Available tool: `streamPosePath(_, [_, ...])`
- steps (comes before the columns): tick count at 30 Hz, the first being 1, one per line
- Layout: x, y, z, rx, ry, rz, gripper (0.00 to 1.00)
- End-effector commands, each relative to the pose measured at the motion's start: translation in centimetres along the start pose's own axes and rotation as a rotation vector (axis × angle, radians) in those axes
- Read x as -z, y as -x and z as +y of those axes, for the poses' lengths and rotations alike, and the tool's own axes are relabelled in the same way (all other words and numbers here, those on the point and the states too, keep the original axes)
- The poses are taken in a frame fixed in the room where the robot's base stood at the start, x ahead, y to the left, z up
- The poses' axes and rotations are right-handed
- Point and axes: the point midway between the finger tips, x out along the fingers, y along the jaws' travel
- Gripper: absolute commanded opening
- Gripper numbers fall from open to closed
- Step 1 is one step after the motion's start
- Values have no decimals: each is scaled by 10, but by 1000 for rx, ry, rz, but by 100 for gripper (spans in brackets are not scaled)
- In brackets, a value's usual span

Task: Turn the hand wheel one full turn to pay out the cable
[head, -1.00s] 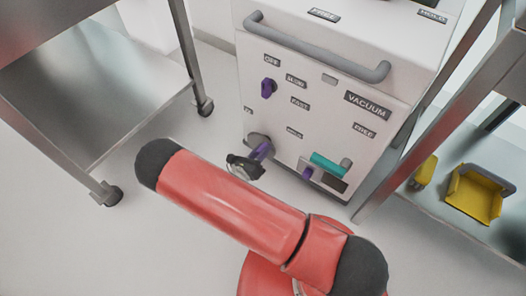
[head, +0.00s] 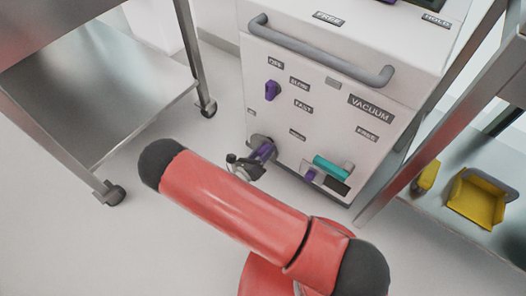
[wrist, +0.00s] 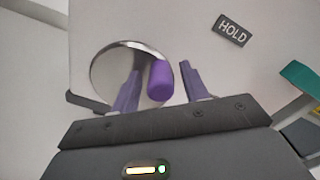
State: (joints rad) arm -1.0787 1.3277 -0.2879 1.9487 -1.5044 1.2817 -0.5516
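The hand wheel (wrist: 103,72) is a shiny grey disc low on the front of the white cabinet. It is small and partly hidden by my gripper in the head view (head: 258,139). A purple knob (wrist: 160,80) stands out from the wheel. My gripper (wrist: 161,67) has purple fingers, one on each side of the knob. The fingers are apart, with a clear gap on the knob's right; the left finger is close to it, and I cannot tell whether it touches. In the head view my gripper (head: 259,156) reaches the wheel from below.
The cabinet (head: 300,60) has a grey bar handle (head: 320,52), a purple knob (head: 271,90) and a teal cylinder (head: 330,167). A metal cart (head: 95,85) stands at left. A shelf at right holds a yellow bin (head: 476,200). The floor between is clear.

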Motion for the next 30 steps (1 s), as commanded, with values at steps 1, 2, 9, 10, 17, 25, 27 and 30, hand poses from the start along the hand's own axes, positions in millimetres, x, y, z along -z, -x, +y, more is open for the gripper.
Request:
streamPosePath(1, [0,0,0,0,0,0,45])
streamPosePath(2, [0,0,0,0,0,0,45])
streamPosePath(9, [0,6,0,0,-1,0,45])
streamPosePath(10, [0,9,0,0,-1,-1,45])
streamPosePath(17, [0,49,1,-3,0,-2,45])
streamPosePath(25, [0,77,0,0,-1,0,45])
streamPosePath(27, [0,78,0,0,0,0,45])
streamPosePath(30, [0,78,0,0,0,0,45])
